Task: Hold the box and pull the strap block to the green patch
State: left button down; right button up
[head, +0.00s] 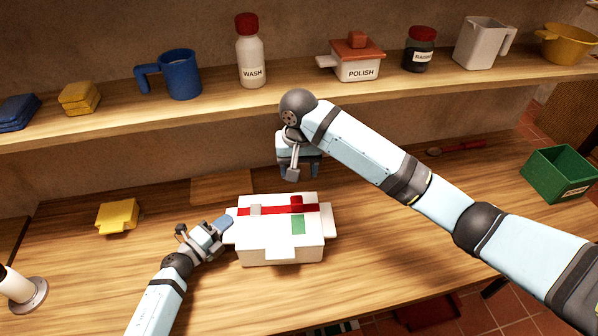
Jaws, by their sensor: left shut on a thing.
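The white box (281,252) sits on the wooden bench with a red strap (275,211) across its top. A small grey-beige piece (255,210) sits on the strap's left part, and a raised red block (296,201) on its right part. I cannot tell for certain which one is the strap block. The green patch (298,225) is on the box top, just in front of the red block. My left gripper (226,229) is shut on the box's left end. My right gripper (301,174) hangs behind the box, its fingers apart and empty.
A yellow cloth (118,216) lies to the left and a green crate (560,174) stands at the far right. A red-handled tool (462,147) lies at the back right. A shelf (215,104) with bottles and jugs runs behind.

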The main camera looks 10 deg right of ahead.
pick_arm(q)
jog(key=shift+a+f, duration=0.1)
jog(key=shift+f, duration=0.1)
jog(key=c, duration=1.1)
grip_release()
jog(key=shift+o, duration=0.2)
jog(key=shift+r, duration=0.1)
jog(key=v, duration=1.2)
